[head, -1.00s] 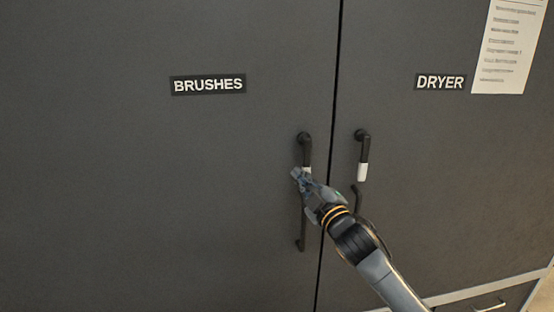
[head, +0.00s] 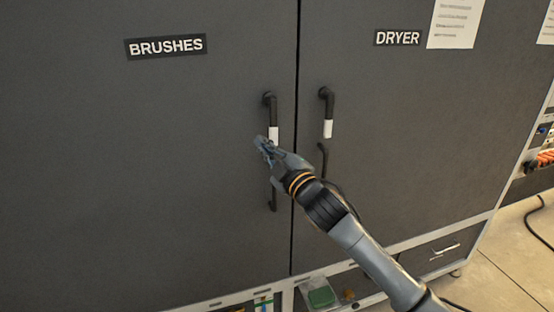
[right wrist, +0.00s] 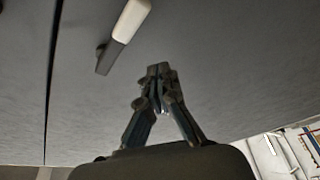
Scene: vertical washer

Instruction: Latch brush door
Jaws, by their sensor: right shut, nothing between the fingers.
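The brush door (head: 120,150) is a dark grey panel labelled BRUSHES (head: 166,47), and looks closed against its neighbour. Its latch handle (head: 270,104) is black with a white grip (head: 273,132) pointing down. A black bar (head: 272,200) shows below it, partly hidden by my right gripper. My right gripper (head: 262,145) is shut and empty, with its tips just left of and below the white grip. In the right wrist view its closed fingers (right wrist: 160,75) are apart from a white-ended handle (right wrist: 125,30) in the picture. My left gripper is not in view.
The dryer door (head: 400,140) stands to the right across a narrow seam, with a similar handle (head: 327,115). Below are a frame rail and an open bay with a green item (head: 321,297). Bare floor (head: 500,260) and a cable (head: 540,215) lie at right.

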